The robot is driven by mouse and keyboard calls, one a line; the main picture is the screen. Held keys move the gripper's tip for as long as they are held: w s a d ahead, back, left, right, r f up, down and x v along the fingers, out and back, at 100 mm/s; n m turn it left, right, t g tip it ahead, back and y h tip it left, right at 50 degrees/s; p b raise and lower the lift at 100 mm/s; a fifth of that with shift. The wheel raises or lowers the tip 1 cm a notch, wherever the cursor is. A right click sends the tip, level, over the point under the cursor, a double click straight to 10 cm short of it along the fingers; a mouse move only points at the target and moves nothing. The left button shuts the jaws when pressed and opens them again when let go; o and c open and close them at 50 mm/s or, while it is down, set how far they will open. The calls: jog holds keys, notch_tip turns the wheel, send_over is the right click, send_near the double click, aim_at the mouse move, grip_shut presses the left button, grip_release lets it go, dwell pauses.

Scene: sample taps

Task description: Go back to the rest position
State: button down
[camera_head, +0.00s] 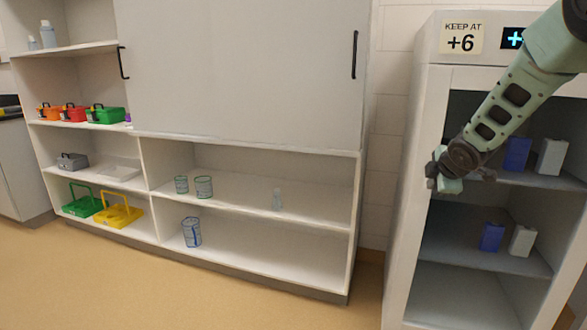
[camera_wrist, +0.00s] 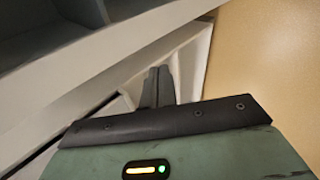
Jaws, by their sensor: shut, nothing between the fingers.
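My arm reaches in from the upper right in the head view. My gripper (camera_head: 447,184) is at its end, in front of the left part of the fridge-like cabinet (camera_head: 403,220). In the wrist view my gripper (camera_wrist: 158,72) shows its two dark fingers together, with nothing between them. Behind the fingers, pale cabinet panels and a strip of tan floor (camera_wrist: 260,60) show. Part of the cabinet's inside is hidden behind my arm.
The cabinet holds blue boxes (camera_head: 491,237) and white boxes (camera_head: 522,241) on its shelves. The floor (camera_head: 150,290) in front is clear.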

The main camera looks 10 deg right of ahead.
jog(key=s+a+f+m+g+y, duration=0.1)
jog(key=s+a, duration=0.4)
jog(key=a, duration=0.4)
jog(key=s+a+f+m+g+y, duration=0.15)
jog(key=s+a, duration=0.25)
jog(key=a, duration=0.5)
jog(key=s+a+m+g+y, duration=0.15)
jog(key=s+a, duration=0.35)
jog(key=a, duration=0.5)
jog(key=s+a+f+m+g, duration=0.15)
jog(key=s+a, duration=0.35)
jog(key=s, duration=0.7)
jog(key=s+a+f+g, duration=0.1)
jog(key=s+a+g, duration=0.25)
jog(key=s, duration=0.85)
notch_tip(320, 180, up, 20)
jog(key=p, duration=1.9)
jog(key=shift+w+a, duration=0.2)
jog(key=shift+w, duration=0.05)
